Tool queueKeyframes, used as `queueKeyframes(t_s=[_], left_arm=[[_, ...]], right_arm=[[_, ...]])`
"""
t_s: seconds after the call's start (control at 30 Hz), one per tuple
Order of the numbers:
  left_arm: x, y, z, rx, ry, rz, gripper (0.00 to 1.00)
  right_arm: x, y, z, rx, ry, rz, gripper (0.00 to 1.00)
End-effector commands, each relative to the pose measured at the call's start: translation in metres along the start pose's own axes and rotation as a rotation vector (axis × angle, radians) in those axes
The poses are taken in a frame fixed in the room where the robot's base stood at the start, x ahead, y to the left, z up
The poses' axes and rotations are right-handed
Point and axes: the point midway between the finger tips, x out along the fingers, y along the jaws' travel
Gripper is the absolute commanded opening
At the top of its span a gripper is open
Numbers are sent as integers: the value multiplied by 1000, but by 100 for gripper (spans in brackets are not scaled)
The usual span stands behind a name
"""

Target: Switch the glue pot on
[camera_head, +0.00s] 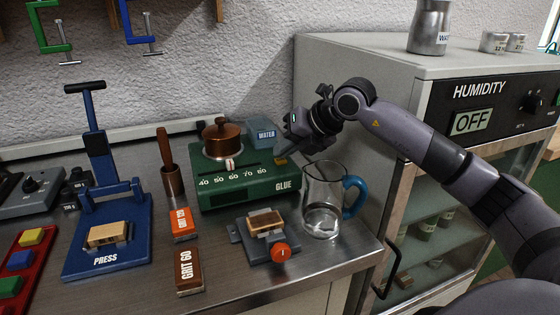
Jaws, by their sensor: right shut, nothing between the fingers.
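The glue pot (250,187) is a green unit on the bench, labelled GLUE, with a temperature scale from 40 to 80 on its top. A lidded copper pot (222,140) sits in it at the back left. A small pale slider (229,165) stands at the scale, near 60. My right gripper (283,155) reaches in from the right, shut and empty, its tips low over the unit's right end. A small yellowish part shows at the tips. The gripper hides that corner, so I cannot tell whether it touches a switch there. My left gripper is not in view.
A glass jug (324,195) with a blue handle stands close right of the unit. A grey-blue WATER container (262,133) is behind it. A small vise (264,232) and orange and brown blocks stand in front. A blue press (110,235) is left. The humidity cabinet (470,110) reads OFF.

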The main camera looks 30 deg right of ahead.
Motion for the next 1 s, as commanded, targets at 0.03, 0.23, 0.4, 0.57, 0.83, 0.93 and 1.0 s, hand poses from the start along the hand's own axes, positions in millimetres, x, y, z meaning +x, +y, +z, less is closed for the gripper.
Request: queueKeyframes(t_s=[0.03, 0.23, 0.4, 0.57, 0.83, 0.93, 1.0], left_arm=[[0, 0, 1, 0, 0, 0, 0], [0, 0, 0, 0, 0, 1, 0], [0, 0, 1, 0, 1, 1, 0], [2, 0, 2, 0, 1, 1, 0], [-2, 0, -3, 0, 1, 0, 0], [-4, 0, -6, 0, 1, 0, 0], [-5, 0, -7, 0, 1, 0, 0]], right_arm=[[1, -1, 0, 0, -1, 0, 0], [0, 0, 0, 0, -1, 0, 0], [1, -1, 0, 0, -1, 0, 0], [2, -2, -2, 0, 0, 0, 0], [-2, 2, 2, 0, -1, 0, 0], [-6, 4, 4, 0, -1, 0, 0], [-7, 5, 5, 0, -1, 0, 0]])
